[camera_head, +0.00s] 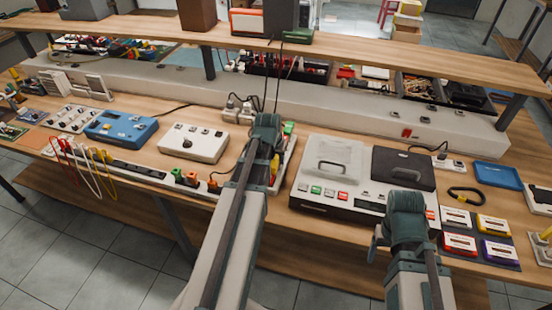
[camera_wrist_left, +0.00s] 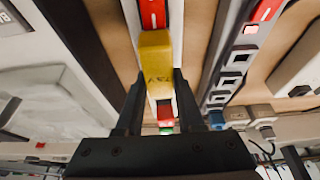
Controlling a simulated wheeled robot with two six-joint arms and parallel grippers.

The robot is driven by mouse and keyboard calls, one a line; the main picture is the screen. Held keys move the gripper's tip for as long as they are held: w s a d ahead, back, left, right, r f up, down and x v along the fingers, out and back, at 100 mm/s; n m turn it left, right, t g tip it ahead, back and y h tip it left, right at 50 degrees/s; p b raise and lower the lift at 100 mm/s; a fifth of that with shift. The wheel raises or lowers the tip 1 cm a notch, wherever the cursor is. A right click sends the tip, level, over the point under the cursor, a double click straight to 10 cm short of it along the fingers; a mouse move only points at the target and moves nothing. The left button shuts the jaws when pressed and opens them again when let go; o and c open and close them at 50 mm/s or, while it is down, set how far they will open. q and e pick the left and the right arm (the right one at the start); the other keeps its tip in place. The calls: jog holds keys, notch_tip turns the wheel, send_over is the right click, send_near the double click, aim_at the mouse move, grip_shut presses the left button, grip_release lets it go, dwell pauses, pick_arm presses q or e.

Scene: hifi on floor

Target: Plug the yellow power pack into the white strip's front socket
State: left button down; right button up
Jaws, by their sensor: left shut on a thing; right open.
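The yellow power pack (camera_wrist_left: 156,62) is between the two fingers of my left gripper (camera_wrist_left: 157,85) in the left wrist view. The gripper is shut on it, over a narrow white holder with red and green packs (camera_wrist_left: 165,112) in line with it. I cannot tell whether the pack still touches the holder. The white strip (camera_wrist_left: 232,68) runs alongside to the right, with several dark sockets and a red switch. In the head view my left gripper (camera_head: 266,135) hides most of this strip. My right gripper (camera_head: 403,212) is open near the bench front; its fingers are mostly hidden.
Grey adapters (camera_wrist_left: 250,114) occupy the strip's far end. A white console (camera_head: 335,170) stands right of the holder, and a white box (camera_head: 194,142) stands to the left. A plugged dark strip (camera_head: 135,168) lies along the front edge. A shelf (camera_head: 330,55) spans the back.

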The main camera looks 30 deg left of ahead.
pick_arm(q)
jog(key=shift+c, duration=2.2)
grip_release()
jog(key=p+v, duration=1.3)
jog(key=v, duration=0.1)
notch_tip(320, 180, up, 6)
jog(key=p, duration=0.6)
jog(key=shift+f, duration=0.1)
